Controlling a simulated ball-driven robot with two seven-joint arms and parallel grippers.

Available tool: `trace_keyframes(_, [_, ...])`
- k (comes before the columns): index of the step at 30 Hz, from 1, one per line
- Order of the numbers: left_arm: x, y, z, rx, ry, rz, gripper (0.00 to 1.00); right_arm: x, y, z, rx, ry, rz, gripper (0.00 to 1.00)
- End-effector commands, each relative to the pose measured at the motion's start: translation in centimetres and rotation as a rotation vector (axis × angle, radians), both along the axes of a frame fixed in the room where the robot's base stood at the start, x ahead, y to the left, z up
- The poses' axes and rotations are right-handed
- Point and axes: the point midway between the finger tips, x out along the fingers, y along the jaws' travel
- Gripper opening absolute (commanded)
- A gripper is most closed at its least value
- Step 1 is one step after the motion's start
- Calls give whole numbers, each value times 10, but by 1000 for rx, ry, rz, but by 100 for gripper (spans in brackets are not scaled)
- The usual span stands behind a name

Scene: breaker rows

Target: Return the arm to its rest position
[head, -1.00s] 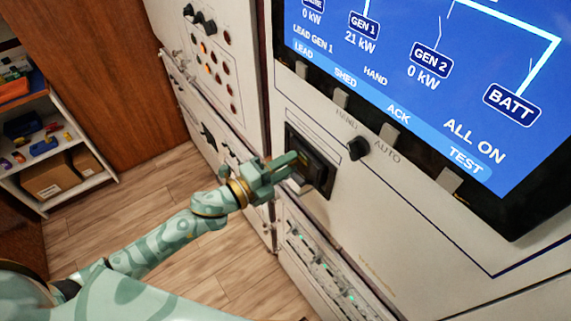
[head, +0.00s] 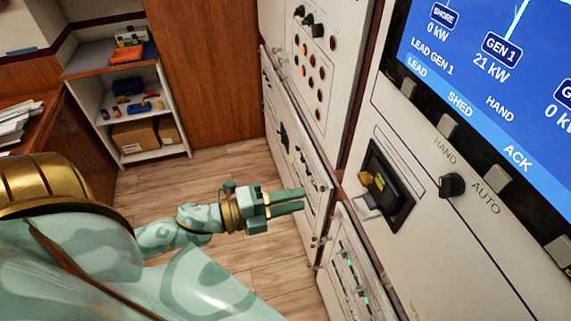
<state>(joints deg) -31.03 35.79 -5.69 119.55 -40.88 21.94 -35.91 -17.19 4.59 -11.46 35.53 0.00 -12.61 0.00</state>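My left arm (head: 185,229) comes in from the left in the head view, patterned in pale and darker green. Its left gripper (head: 303,199) is in front of the lower cabinet panels, with nothing between its fingers. Its two fingers show a gap between them. The black-framed breaker (head: 398,207) on the panel, with a yellow-brown part and a grey lever, is to the right of the gripper and apart from it. My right gripper is out of view.
A HAND/AUTO knob (head: 452,186) and a blue screen (head: 480,70) are on the panel at right. A lower breaker row (head: 350,275) is below. A shelf (head: 90,105) with boxes stands at back left. Wooden floor (head: 265,262) lies open between.

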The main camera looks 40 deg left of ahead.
Motion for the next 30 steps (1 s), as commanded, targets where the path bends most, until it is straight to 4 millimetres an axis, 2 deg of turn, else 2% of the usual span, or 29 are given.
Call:
trace_keyframes(6, [-10, 8, 1, -1, -1, -1, 33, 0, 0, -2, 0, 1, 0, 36])
trace_keyframes(23, [-9, 9, -1, -21, 24, 10, 33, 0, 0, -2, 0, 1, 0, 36])
trace_keyframes(24, [-6, 15, -6, -48, 65, 40, 33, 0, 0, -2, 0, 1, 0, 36])
trace_keyframes(26, [-2, 31, -29, -73, 150, 100, 33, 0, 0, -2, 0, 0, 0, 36])
trace_keyframes(29, [-4, 69, -91, -130, 340, 250, 33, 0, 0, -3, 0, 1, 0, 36])
trace_keyframes(30, [-9, 86, -123, -159, 426, 326, 33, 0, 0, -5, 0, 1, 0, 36])
